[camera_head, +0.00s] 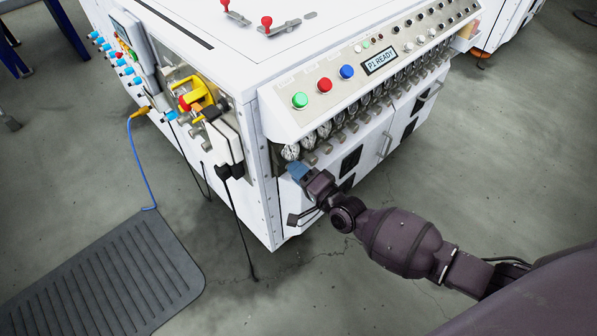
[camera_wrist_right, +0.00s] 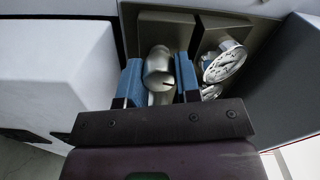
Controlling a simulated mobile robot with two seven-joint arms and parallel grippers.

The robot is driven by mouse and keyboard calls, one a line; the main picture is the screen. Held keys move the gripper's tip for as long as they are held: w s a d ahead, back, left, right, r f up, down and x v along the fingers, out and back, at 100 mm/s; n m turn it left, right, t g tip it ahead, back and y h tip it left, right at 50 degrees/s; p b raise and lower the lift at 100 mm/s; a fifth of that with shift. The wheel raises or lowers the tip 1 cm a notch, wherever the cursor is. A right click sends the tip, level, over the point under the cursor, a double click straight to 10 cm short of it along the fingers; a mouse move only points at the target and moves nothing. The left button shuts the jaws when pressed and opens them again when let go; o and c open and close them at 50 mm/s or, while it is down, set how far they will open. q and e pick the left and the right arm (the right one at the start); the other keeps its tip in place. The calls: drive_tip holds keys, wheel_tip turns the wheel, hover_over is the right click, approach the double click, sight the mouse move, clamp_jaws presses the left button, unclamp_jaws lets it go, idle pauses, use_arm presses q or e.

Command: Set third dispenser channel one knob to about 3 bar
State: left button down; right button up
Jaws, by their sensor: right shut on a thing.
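A row of round pressure gauges (camera_head: 323,131) with metal regulator knobs (camera_head: 326,148) below runs along the white cabinet's front, under the sloped control panel. My right gripper (camera_head: 298,171) is at the near left end of this row, below the nearest gauge (camera_head: 291,152). In the right wrist view its two blue fingers (camera_wrist_right: 160,84) are shut on a silver knob (camera_wrist_right: 157,66), one finger on each side. A gauge (camera_wrist_right: 224,63) stands right of the knob, with another partly hidden below it. The dial readings are too small to tell. My left gripper is out of view.
The control panel carries green, red and blue buttons and a display (camera_head: 380,61) reading "P1 READY". Yellow-handled fittings (camera_head: 198,98) and hanging cables are on the cabinet's left side. A grey mat (camera_head: 110,275) lies on the open floor.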

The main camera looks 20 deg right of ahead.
drive_tip(key=shift+f, duration=0.1)
drive_tip(key=o, duration=0.6)
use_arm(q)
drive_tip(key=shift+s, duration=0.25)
use_arm(e)
drive_tip(key=shift+o, duration=0.2)
use_arm(q)
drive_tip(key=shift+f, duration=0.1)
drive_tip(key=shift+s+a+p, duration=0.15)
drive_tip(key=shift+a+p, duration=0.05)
drive_tip(key=shift+p, duration=0.6)
use_arm(e)
drive_tip(key=v, duration=1.1)
drive_tip(key=shift+a, duration=0.1)
